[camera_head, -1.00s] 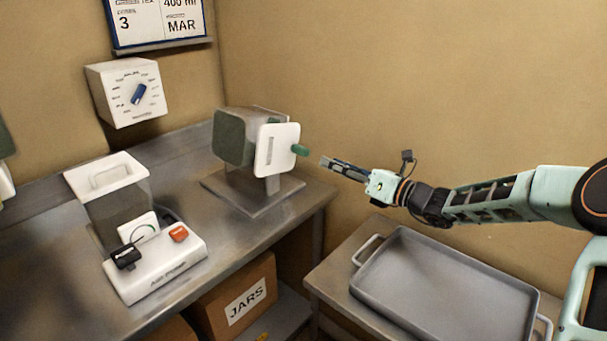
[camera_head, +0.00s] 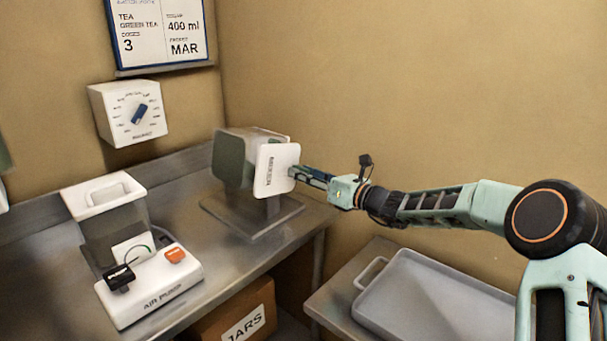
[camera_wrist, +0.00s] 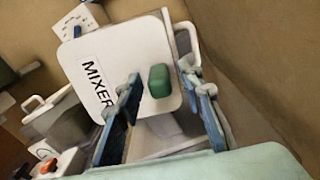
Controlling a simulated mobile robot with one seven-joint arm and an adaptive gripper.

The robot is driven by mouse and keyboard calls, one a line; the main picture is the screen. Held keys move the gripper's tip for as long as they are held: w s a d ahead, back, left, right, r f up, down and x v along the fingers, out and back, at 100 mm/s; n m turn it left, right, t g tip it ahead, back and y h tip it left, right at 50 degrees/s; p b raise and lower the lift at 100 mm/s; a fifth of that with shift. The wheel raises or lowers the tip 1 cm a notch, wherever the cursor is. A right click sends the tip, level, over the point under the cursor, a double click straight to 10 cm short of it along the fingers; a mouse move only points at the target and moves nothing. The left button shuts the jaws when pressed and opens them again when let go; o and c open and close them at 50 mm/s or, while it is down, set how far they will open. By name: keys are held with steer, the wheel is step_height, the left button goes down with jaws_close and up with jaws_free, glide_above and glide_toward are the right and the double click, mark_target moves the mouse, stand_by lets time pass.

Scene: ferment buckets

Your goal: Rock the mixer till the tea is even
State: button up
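The mixer stands on the bench in the head view, with a dull green and grey body (camera_head: 232,160) and a white front plate (camera_head: 270,180). In the wrist view the plate (camera_wrist: 108,48) reads MIXER and bears a green handle (camera_wrist: 159,80). My gripper (camera_head: 294,172) reaches the plate's right edge in the head view, and the handle is hidden there. In the wrist view my gripper (camera_wrist: 160,82) is open, with one blue finger on each side of the handle. Gaps show beside the handle. I cannot tell how even the tea is.
A white air pump (camera_head: 150,285) and a lidded clear container (camera_head: 105,200) stand left on the bench. A white dial box (camera_head: 128,112) and a board (camera_head: 160,35) hang on the wall. A grey tray (camera_head: 430,305) lies at lower right, a JARS box (camera_head: 235,312) below.

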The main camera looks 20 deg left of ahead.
steer(key=shift+a, duration=0.2)
jaws_close()
steer(key=shift+w, duration=0.1)
stand_by(0.5)
